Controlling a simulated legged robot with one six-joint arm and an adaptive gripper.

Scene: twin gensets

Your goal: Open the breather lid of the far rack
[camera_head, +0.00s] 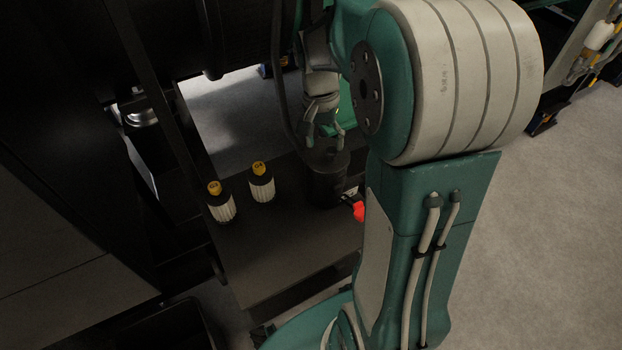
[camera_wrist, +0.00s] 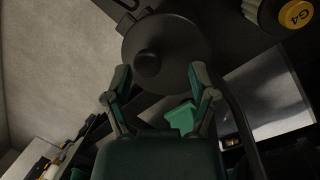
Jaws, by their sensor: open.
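A dark round lid (camera_wrist: 170,40) with a round knob (camera_wrist: 147,63) fills the top middle of the wrist view. In the head view it tops a dark cylindrical canister (camera_head: 327,188) on a dark shelf, and it appears closed. My gripper (camera_head: 325,137) is above the lid with its fingers pointing down. In the wrist view my gripper (camera_wrist: 160,77) is open, one finger on each side of the knob's line, with the knob near the fingertips and nearer the left one. I cannot tell whether a finger touches the lid.
Two bottles with yellow caps, one left (camera_head: 221,203) and one right (camera_head: 262,184), stand left of the canister on the shelf (camera_head: 285,250). A red part (camera_head: 358,211) is at the canister's right. A dark post (camera_head: 155,90) crosses at the left. Open floor (camera_head: 560,200) lies right.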

